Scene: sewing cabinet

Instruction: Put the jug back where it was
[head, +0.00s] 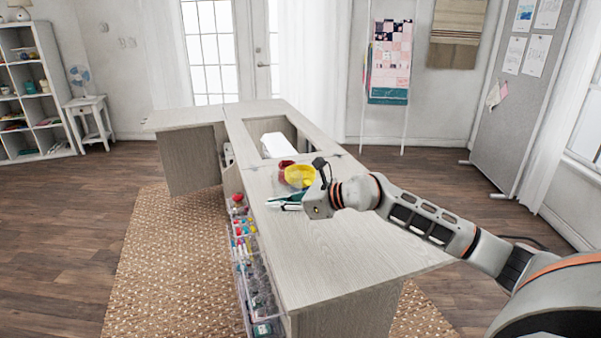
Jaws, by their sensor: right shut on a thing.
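A yellow round vessel (299,176), which I take to be the jug, is at the middle of the cabinet top (335,245), just left of my right gripper (312,182). My right gripper is shut on it, with its dark fingers at the vessel's right side. The grip is small in the picture and partly hidden by my own wrist. I cannot tell whether the vessel touches the top or is a little above it. My left gripper is not in view.
A dark red item (286,165) is close behind the yellow vessel. A teal and white item (285,202) lies in front of it. A white machine (272,145) sits in the cabinet's opening. Clear drawers (245,250) line the left side. The near top is bare.

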